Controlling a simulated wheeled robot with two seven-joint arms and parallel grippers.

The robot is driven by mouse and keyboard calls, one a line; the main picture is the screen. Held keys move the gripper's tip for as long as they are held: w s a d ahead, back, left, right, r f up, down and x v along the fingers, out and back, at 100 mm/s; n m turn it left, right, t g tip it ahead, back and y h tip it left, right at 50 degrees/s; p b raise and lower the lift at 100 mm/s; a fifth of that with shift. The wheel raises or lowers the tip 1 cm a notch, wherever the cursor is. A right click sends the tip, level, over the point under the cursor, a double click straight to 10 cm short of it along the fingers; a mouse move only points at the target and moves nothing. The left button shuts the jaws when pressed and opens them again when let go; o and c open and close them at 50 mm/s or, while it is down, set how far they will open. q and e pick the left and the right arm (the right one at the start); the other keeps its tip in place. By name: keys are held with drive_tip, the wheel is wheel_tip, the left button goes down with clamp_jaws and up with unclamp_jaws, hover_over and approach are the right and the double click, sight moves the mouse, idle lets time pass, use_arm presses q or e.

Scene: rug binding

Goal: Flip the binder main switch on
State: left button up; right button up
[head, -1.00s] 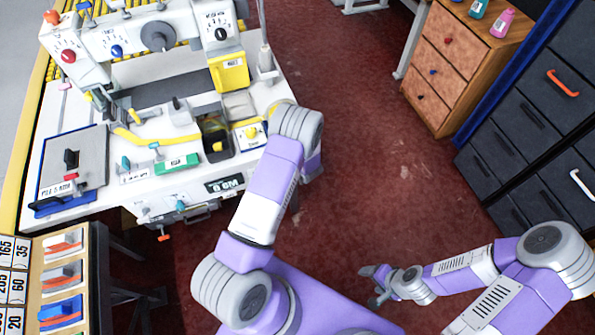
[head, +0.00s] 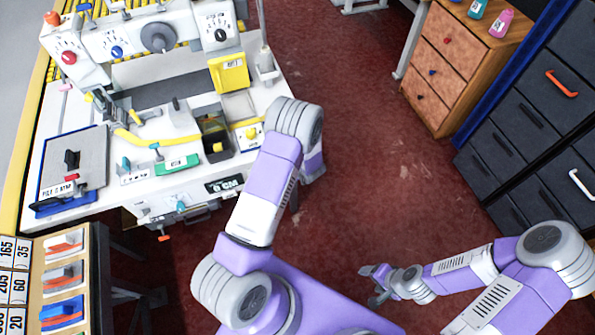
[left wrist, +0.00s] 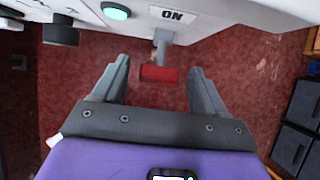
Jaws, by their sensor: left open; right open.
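The binder (head: 150,70) is the white machine at the upper left of the head view. In the left wrist view a red lever (left wrist: 159,74) hangs on a short grey stem under a white panel edge, below an "ON" label (left wrist: 172,15). My left gripper (left wrist: 160,80) is open, with the red lever between its two fingers and a visible gap on each side. In the head view my left gripper is hidden behind its own wrist, at the binder's front right corner. My right gripper (head: 369,287) is open and empty above the red floor, away from the binder.
A rack of coloured handles (head: 62,275) stands at lower left. A wooden drawer unit (head: 450,65) and dark cabinets (head: 525,125) stand right. The red floor (head: 370,140) between is clear.

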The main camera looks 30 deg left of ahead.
use_arm(q)
drive_tip(key=v, duration=0.4)
idle(0.4)
drive_tip(key=s+d+f+n+g+h, duration=0.1)
drive_tip(key=s+d+n+h, duration=0.3)
drive_tip(key=s+d+n, duration=0.4)
drive_tip(key=s+d+f+n+g+h, duration=0.1)
drive_tip(key=s+d+n+h, duration=0.3)
drive_tip(key=s+d+n, duration=0.5)
drive_tip(key=s+n+g, duration=0.1)
drive_tip(key=s+n, duration=0.2)
drive_tip(key=n, duration=0.8)
drive_tip(key=shift+s+d+n+h, duration=0.2)
drive_tip(key=shift+d+n+h, duration=0.1)
drive_tip(key=shift+n, duration=0.1)
